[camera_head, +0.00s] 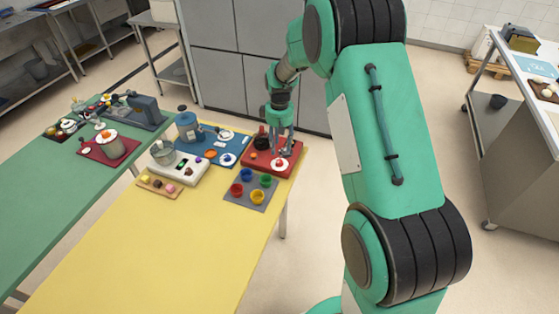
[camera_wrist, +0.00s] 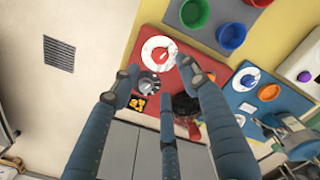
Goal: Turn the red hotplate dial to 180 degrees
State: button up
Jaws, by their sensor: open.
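The red hotplate (camera_head: 290,170) lies at the far right corner of the yellow table. A round white dial face with a red centre and a pale pointer, seemingly the dial (camera_wrist: 158,51), shows on it in the wrist view. I cannot read its angle. A small grey round part (camera_wrist: 149,83) sits beside it, between my fingers in the picture. My gripper (camera_head: 281,148) points down over the hotplate. It also shows in the wrist view (camera_wrist: 158,76), with its fingers spread, open and empty. The dial face appears just beyond the fingertips; contact cannot be told.
A dark pot (camera_head: 262,137) stands at the back of the hotplate. A grey mat (camera_head: 238,203) with several coloured cups lies in front. A blue board (camera_head: 231,158) with a blue pot lies to the left. The yellow table's front (camera_head: 160,260) is clear.

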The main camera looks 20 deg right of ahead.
aim_at(279, 161)
notch_tip(279, 161, down, 8)
jog(key=shift+f+b, duration=0.25)
jog(key=shift+b, duration=0.45)
grip_shut()
